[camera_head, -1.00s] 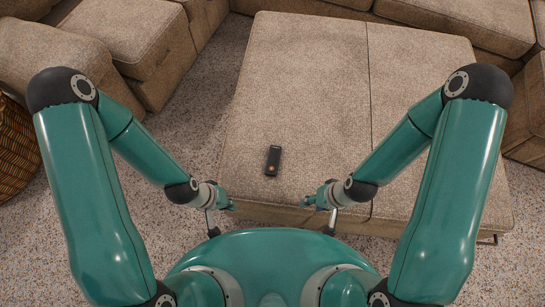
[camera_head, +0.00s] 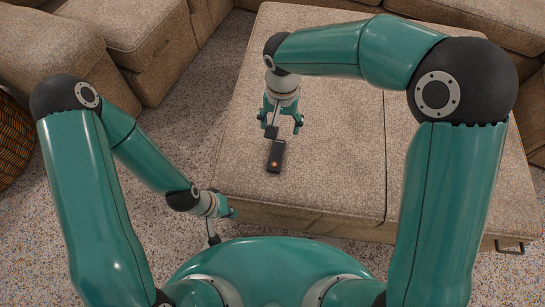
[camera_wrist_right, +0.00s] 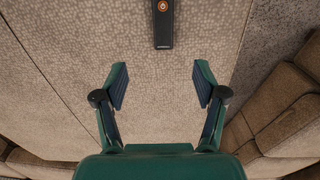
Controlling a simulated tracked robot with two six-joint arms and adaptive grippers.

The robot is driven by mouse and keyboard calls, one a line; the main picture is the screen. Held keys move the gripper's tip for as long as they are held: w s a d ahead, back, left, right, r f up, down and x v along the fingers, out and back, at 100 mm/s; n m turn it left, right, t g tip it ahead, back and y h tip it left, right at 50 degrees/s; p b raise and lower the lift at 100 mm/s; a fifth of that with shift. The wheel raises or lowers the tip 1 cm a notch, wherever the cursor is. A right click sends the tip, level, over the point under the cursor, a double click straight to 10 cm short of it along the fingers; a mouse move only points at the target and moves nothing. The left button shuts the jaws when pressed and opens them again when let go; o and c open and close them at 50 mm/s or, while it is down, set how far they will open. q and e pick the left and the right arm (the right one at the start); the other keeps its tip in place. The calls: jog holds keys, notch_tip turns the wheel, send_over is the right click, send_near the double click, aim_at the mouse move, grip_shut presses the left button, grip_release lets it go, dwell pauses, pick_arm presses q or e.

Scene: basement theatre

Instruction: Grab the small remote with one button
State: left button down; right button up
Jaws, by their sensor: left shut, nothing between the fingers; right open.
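The small black remote (camera_head: 276,156) with one orange-ringed button lies on the beige ottoman (camera_head: 330,190) near its front left part. My right gripper (camera_head: 282,126) is open and empty above the ottoman, just beyond the remote in the head view. In the right wrist view the remote (camera_wrist_right: 163,24) shows at the top edge, cut off, ahead of the gap between the open fingers (camera_wrist_right: 160,85). The fingers do not touch it. My left gripper (camera_head: 232,213) is shut and empty by the ottoman's front left corner.
Beige sofa sections (camera_head: 130,40) stand at the left and back. A wicker basket (camera_head: 12,140) is at the left edge. Speckled carpet (camera_head: 185,120) lies between the sofa and the ottoman. The ottoman top around the remote is clear.

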jog(key=b, duration=0.3)
send_over(276, 155)
jog(key=f, duration=1.1)
jog(key=shift+d+f, duration=0.15)
jog(key=shift+d, duration=0.2)
jog(key=f, duration=0.1)
jog(key=f+b, duration=0.1)
jog(key=f, duration=0.1)
jog(key=f+b, duration=0.1)
jog(key=f, duration=0.1)
jog(key=shift+a, duration=0.35)
grip_shut()
